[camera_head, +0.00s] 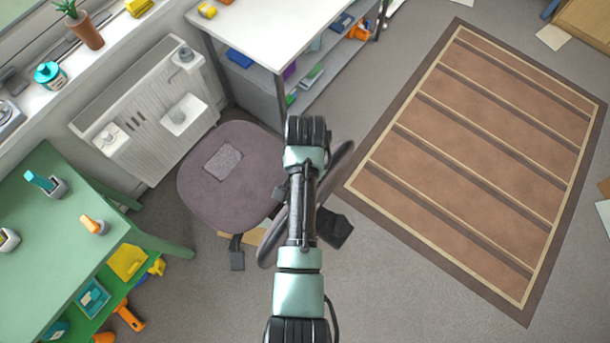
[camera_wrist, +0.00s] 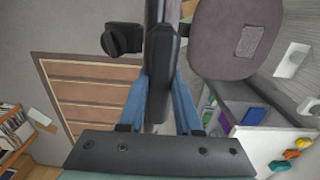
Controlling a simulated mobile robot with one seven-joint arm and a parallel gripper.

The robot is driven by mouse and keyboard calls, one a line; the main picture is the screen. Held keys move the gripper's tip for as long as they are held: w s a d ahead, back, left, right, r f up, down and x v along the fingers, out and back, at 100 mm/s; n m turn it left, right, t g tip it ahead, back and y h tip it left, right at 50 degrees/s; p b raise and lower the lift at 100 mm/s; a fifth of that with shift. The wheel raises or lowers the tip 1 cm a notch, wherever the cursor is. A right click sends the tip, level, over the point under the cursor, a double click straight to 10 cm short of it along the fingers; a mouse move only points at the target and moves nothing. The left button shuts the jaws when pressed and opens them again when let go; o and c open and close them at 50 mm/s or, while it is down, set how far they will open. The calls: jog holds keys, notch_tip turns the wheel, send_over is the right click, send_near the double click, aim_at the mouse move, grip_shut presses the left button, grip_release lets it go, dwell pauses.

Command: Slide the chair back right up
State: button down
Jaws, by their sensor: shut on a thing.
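The office chair has a round dark purple seat (camera_head: 228,178) with a grey patterned patch on it, left of my arm in the head view. Its back (camera_head: 339,172) is seen nearly edge-on beside the seat, its middle covered by my arm. In the wrist view the seat (camera_wrist: 228,38) is at the upper right. My gripper (camera_wrist: 160,82) has its blue fingers closed on the dark edge-on chair back in the middle. The exact contact is partly hidden, and the head view hides my fingers behind the arm.
A white desk with shelves (camera_head: 275,30) stands behind the chair, and a white radiator (camera_head: 150,115) is by the window. A green table (camera_head: 55,225) stands at the left. A brown striped rug (camera_head: 485,150) lies right, with bare grey floor around.

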jog(key=shift+w+r, duration=0.25)
jog(key=shift+r, duration=0.05)
jog(key=c, duration=0.9)
grip_release()
jog(key=o, duration=0.3)
jog(key=shift+s, duration=0.25)
jog(key=shift+w, duration=0.1)
notch_tip(320, 180, up, 13)
jog(key=p, duration=0.1)
